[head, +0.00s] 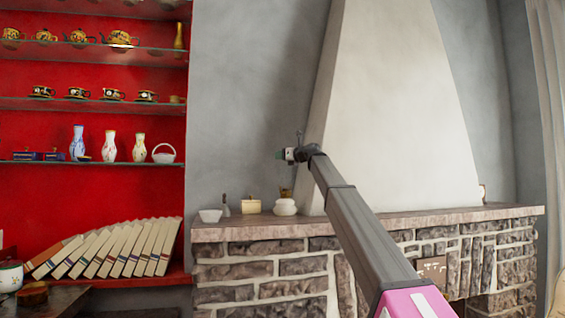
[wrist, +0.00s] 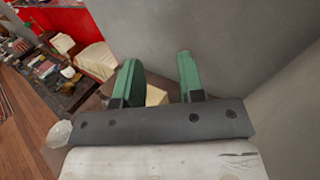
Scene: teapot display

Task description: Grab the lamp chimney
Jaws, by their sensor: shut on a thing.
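My gripper (head: 282,154) is raised in front of the grey wall, above the mantel shelf, and it also shows in the wrist view (wrist: 158,62). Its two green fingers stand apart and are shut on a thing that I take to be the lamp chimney. The outline of that thing is too faint to make out in either view. A squat white pot-like base (head: 285,207) with a small brown top stands on the mantel below the gripper, apart from it.
The stone mantel (head: 400,220) carries a white bowl (head: 210,216), a small bottle (head: 226,206) and a cream block (head: 251,206). Red shelves at left hold teapots, cups, vases (head: 110,147) and leaning books (head: 120,250). The pale chimney breast (head: 400,110) rises behind my arm.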

